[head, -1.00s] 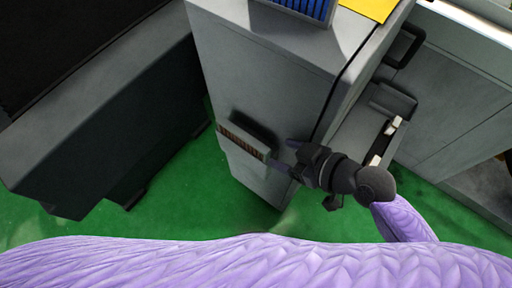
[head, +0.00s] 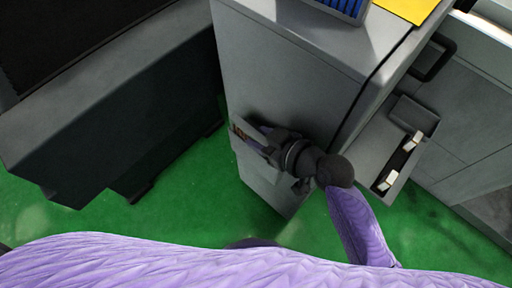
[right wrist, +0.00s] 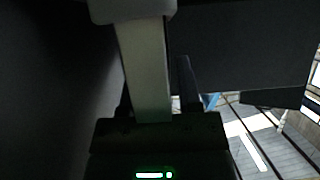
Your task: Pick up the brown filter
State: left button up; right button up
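The brown filter (head: 242,131) is a narrow brown strip in the front face of the grey cabinet (head: 285,85), in the head view. My right gripper (head: 260,138) is at it, and its fingers and wrist hide most of the filter. In the right wrist view a pale upright slab (right wrist: 147,70) stands between the gripper's fingers (right wrist: 155,95). A dark gap shows between the slab and the right-hand finger, so the gripper looks open around it. My left gripper is not in view.
A dark grey machine housing (head: 120,110) stands at the left. A blue-ribbed part (head: 345,8) and a yellow panel (head: 408,8) are on top of the cabinet. An open grey compartment (head: 375,160) with white blocks is to the right. Green floor (head: 190,200) lies below.

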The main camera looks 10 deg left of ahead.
jog(key=c, duration=0.5)
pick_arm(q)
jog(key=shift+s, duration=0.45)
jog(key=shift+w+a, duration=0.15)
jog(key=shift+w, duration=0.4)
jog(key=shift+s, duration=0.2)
